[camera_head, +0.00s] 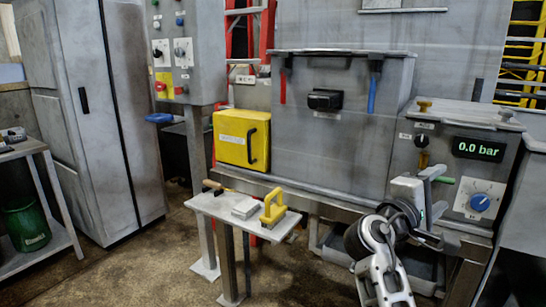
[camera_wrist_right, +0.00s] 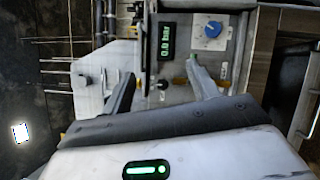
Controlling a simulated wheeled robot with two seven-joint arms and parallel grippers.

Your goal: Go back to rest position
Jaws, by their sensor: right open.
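My right gripper (camera_head: 440,188) is in front of the pressure panel (camera_head: 465,150) at the right of the head view. It is open, with nothing between its fingers. In the right wrist view the two fingers of the gripper (camera_wrist_right: 161,72) stand apart and point at the panel, with the display (camera_wrist_right: 167,42) reading 0.0 bar and the blue knob (camera_wrist_right: 213,30) beyond them. A small green-tipped part (camera_head: 444,180) shows by the fingers. Whether the fingers touch the panel cannot be told. My left gripper is not in view.
A small table (camera_head: 205,203) holds a yellow-handled tool (camera_head: 272,207) and a white block (camera_head: 246,208). A yellow box (camera_head: 241,139) is mounted behind it. The grey compactor (camera_head: 345,130) stands at the back. Bare floor (camera_head: 150,265) lies front left.

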